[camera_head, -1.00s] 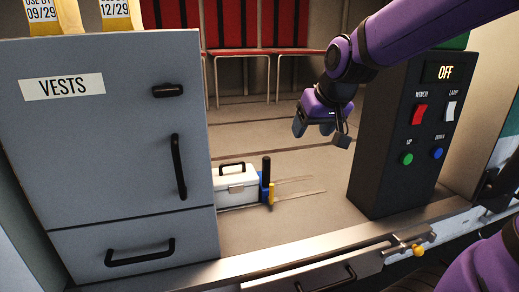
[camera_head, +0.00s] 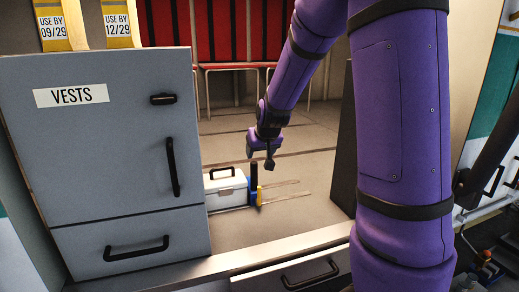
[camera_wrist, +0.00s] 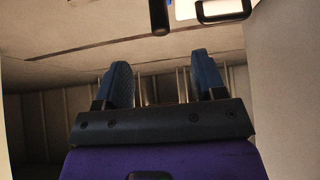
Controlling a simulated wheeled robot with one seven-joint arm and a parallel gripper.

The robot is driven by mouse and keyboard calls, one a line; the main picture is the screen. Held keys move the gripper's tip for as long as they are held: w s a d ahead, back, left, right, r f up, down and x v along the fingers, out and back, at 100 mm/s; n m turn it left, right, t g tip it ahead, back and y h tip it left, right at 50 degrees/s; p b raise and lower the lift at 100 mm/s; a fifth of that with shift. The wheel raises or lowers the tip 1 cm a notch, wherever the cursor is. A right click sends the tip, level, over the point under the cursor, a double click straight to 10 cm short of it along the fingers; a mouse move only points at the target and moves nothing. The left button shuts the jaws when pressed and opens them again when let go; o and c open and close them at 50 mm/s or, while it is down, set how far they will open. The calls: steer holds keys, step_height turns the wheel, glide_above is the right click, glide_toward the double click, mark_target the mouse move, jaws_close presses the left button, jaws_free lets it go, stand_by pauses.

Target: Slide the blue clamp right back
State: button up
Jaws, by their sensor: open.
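The blue clamp (camera_head: 253,188) stands on the deck against the right end of a white case (camera_head: 227,192). It has an upright black handle (camera_head: 254,169) and a yellow part (camera_head: 259,195) at its front. Thin rails (camera_head: 285,197) run from it to the right. My gripper (camera_head: 262,163) is open and empty, pointing down above and slightly right of the handle; the exact gap is hard to judge. In the wrist view both fingers (camera_wrist: 163,82) are apart with nothing between them. The black handle (camera_wrist: 159,16) shows beyond them at the top edge, beside the white case (camera_wrist: 222,10).
A grey vests cabinet (camera_head: 115,150) stands close on the left. A dark control box (camera_head: 344,150) is mostly hidden behind my arm on the right. Red seats (camera_head: 225,50) line the back. A drawer (camera_head: 300,275) sits below the front edge. Deck right of the clamp is clear.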

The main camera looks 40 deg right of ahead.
mark_target(255, 165)
steer(key=shift+x, duration=6.2)
steer(key=shift+s, duration=0.1)
steer(key=c, duration=1.1)
steer(key=shift+d, duration=0.1)
steer(key=shift+s+d+f, duration=0.1)
steer(key=shift+s+d, duration=0.2)
steer(key=shift+d, duration=0.7)
steer(key=shift+s+d+r, duration=0.1)
steer(key=shift+s+d, duration=0.2)
steer(key=shift+d, duration=0.75)
steer(key=shift+s+d+f, duration=0.1)
steer(key=shift+s+d, duration=0.2)
steer(key=shift+d, duration=0.8)
